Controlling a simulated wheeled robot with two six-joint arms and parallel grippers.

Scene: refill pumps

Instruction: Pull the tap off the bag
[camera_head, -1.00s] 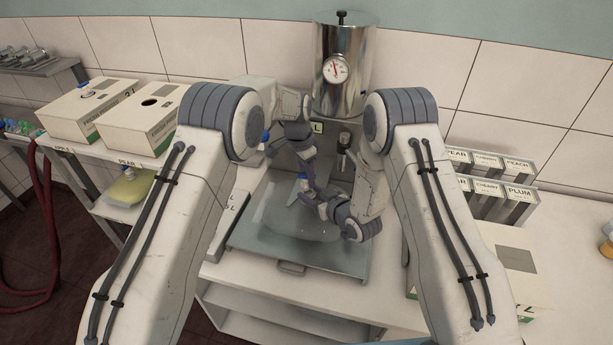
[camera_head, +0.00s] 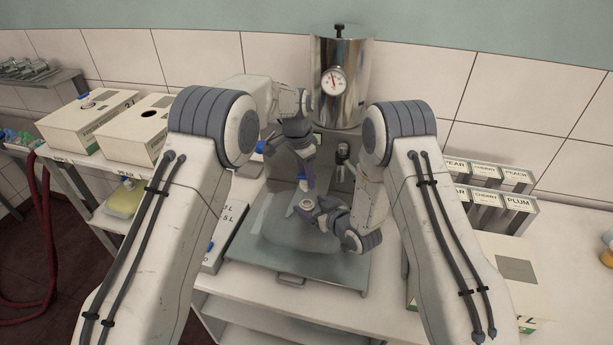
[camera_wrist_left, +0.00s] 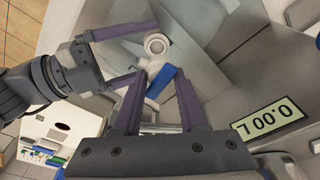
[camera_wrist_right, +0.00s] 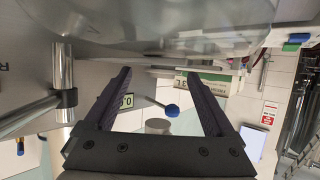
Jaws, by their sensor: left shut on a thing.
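The clear bag (camera_head: 300,238) lies on the grey tray (camera_head: 243,254). Its pale round spout (camera_head: 307,203) shows as an open ring in the head view and in the left wrist view (camera_wrist_left: 156,45). My left gripper (camera_head: 305,180) is shut on the white and blue tap (camera_wrist_left: 160,82), just above the spout. The tap looks apart from the ring. My right gripper (camera_head: 313,206) is beside the spout, its fingers spread apart, as the right wrist view (camera_wrist_right: 165,95) also shows. The spout itself is not clear in that view.
A steel tank (camera_head: 341,85) with a gauge and spigot stands behind the tray. Cartons (camera_head: 88,118) stand on the left shelf. Labelled racks (camera_head: 490,185) are at the right. A 0.00 L display (camera_wrist_left: 266,119) is close to my left gripper.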

